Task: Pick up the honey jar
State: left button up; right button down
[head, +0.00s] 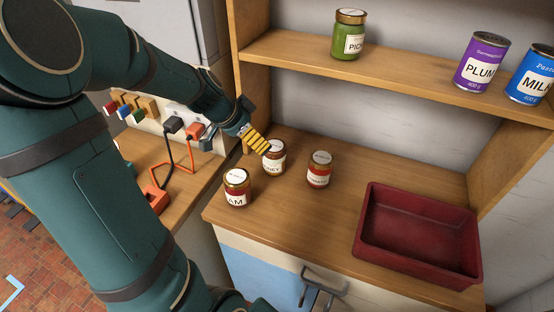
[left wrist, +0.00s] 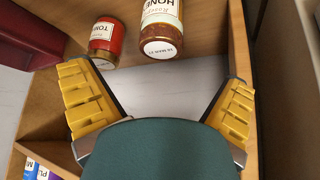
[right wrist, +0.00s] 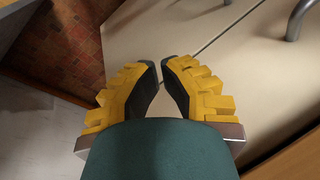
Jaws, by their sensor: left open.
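The honey jar (head: 274,160) stands on the wooden counter, with a pale lid and a white label. In the left wrist view the honey jar (left wrist: 162,28) shows at the top, ahead of the gap between the fingers. My left gripper (head: 258,142) is beside and partly in front of the jar in the head view. Its fingers (left wrist: 157,78) are wide open and nothing is between them. My right gripper (right wrist: 158,68) shows only in its wrist view. Its fingertips are close together with nothing visible between them.
A jam jar (head: 236,188) stands front-left of the honey and a tomato jar (head: 319,170) to its right. A dark red tub (head: 376,246) is at the right. The shelf (head: 400,83) above holds a pickle jar (head: 348,36) and plum (head: 481,62) and milk (head: 531,75) cans.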

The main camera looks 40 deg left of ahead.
aim_at(275, 151)
pick_arm(q)
jog(key=shift+b+x, duration=1.1)
jog(key=shift+x, duration=4.8)
jog(key=shift+w+a+r, duration=0.1)
jog(key=shift+w+a, duration=0.05)
jog(key=shift+w, duration=0.05)
jog(key=c, duration=1.2)
